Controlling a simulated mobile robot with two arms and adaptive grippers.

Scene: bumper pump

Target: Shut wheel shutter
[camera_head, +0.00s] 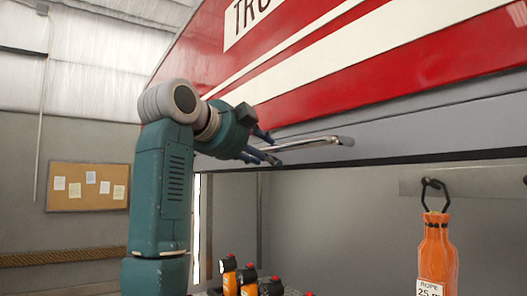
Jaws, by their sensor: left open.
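The wheel shutter (400,62) is a large red panel with white stripes and partial lettering. A grey strip (440,115) runs along its lower edge, with the compartment space below it. A silver bar handle (312,143) is on that strip. My left gripper (270,149) is open at the left end of the handle. One finger shows above the bar and one below it, but I cannot tell whether they touch it. The gripper hides the handle's left end. My right gripper is not in view.
Below the shutter, an orange rope bag (437,255) hangs from a black loop at the right. Several orange and black items with red tops (248,280) stand at the bottom centre. A corkboard (87,187) hangs on the left wall.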

